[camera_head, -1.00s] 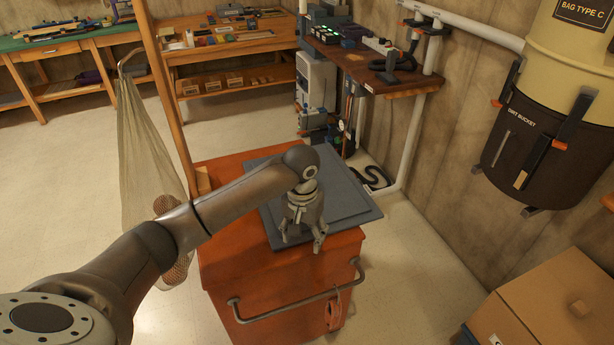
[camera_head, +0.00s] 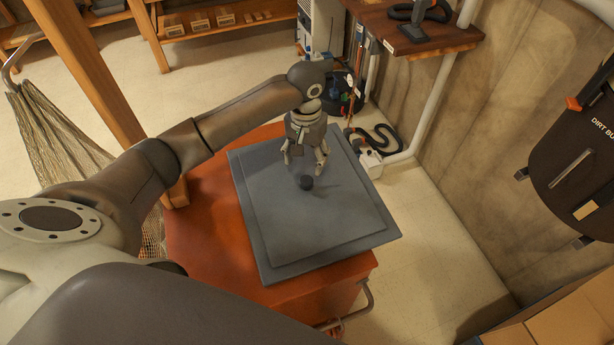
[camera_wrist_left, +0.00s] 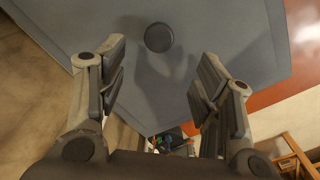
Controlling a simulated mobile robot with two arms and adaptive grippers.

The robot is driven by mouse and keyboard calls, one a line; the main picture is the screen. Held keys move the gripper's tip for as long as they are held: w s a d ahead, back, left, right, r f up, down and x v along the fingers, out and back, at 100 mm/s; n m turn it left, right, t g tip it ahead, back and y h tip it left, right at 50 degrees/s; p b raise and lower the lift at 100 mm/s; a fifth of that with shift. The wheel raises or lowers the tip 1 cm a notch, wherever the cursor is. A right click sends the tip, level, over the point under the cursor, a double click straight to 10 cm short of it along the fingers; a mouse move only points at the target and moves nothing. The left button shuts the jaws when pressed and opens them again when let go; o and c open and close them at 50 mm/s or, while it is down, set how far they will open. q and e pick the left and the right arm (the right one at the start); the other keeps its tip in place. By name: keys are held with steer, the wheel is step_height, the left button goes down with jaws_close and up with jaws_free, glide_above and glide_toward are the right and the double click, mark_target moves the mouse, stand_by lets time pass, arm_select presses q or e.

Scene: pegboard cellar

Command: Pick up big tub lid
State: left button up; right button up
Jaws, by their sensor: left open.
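The big tub lid (camera_head: 320,228) is a flat grey square panel with a raised inner square and a small round dark knob (camera_head: 306,183) on top. It lies across the top of an orange tub (camera_head: 205,215), turned askew and overhanging it on the right. My left gripper (camera_head: 305,168) is open and empty, pointing down just above the lid, at the knob's far side. In the left wrist view the knob (camera_wrist_left: 158,37) shows ahead of the fingers, not between them. My left gripper (camera_wrist_left: 155,90) has its fingers spread there. My right gripper is not seen.
A wooden post (camera_head: 95,75) and a hanging net (camera_head: 60,150) stand left of the tub. A dark bucket (camera_head: 580,165) hangs on the right wall above a cardboard box (camera_head: 570,320). A black hose (camera_head: 375,140) lies behind the tub. Bare floor shows to the right.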

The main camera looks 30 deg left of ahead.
mark_target(306, 180)
arm_select(q)
steer(key=f, duration=0.3)
steer(key=shift+s+d+f, duration=0.1)
steer(key=shift+s+f, duration=0.2)
steer(key=shift+f, duration=0.65)
step_height(306, 180, down, 4)
steer(key=shift+r+p, duration=0.15)
steer(key=shift+p, duration=0.35)
steer(key=shift+f, duration=0.45)
steer(key=shift+c, duration=1.2)
steer(key=c, duration=0.9)
steer(key=shift+c, duration=0.8)
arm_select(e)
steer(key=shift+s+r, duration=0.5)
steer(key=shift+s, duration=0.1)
arm_select(q)
steer(key=shift+w, duration=0.1)
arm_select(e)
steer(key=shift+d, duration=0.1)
